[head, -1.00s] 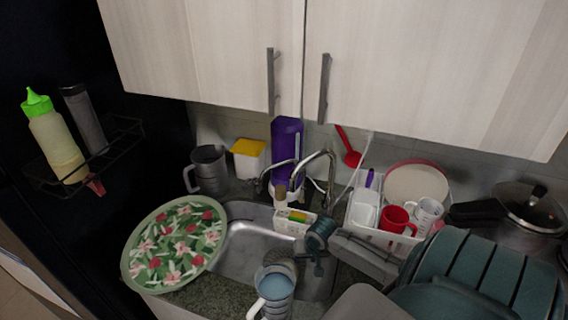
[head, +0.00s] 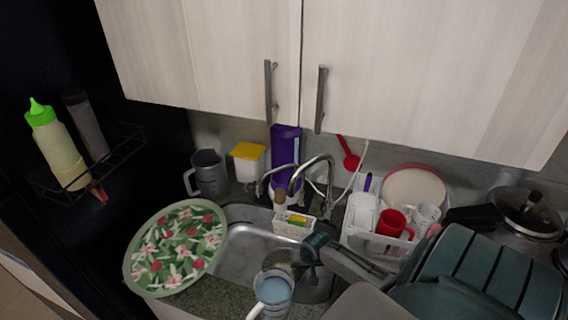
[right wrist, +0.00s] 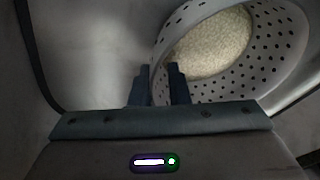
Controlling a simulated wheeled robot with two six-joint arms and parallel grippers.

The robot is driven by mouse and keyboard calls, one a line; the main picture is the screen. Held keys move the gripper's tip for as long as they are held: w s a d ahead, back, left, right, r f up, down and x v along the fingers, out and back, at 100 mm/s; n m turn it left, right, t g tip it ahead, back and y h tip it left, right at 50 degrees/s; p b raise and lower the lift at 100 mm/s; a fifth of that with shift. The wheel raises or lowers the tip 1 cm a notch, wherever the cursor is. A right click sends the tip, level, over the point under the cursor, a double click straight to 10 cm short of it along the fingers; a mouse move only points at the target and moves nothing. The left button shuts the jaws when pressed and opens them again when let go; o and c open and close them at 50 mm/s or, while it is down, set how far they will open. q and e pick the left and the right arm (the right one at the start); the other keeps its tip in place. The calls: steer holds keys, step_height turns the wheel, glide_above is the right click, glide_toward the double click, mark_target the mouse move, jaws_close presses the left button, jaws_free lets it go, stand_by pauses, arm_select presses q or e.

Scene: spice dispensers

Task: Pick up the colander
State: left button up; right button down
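The colander is a whitish bowl with many round holes, large at the upper right of the right wrist view (right wrist: 283,55); a beige speckled surface shows inside it. In the head view it is hard to make out, largely hidden in the sink behind a mug. My right gripper (right wrist: 159,80) has its two fingers apart, with the colander's near left wall between them; firm contact does not show. In the head view the right gripper (head: 311,262) reaches down into the sink. My left gripper is not in view.
The metal sink (head: 245,250) holds the scene's middle. A blue-filled mug (head: 273,290) stands at its front edge, a flowered plate (head: 178,245) to its left, and the faucet (head: 318,172) behind it. A white dish rack (head: 375,240) with cups stands right. Cabinets (head: 420,70) hang above.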

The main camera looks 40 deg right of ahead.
stand_by(0.4)
step_height(320, 180, up, 19)
steer(key=b, duration=0.1)
steer(key=shift+t+y, duration=0.3)
steer(key=shift+t, duration=0.1)
stand_by(0.5)
steer(key=shift+d, duration=0.1)
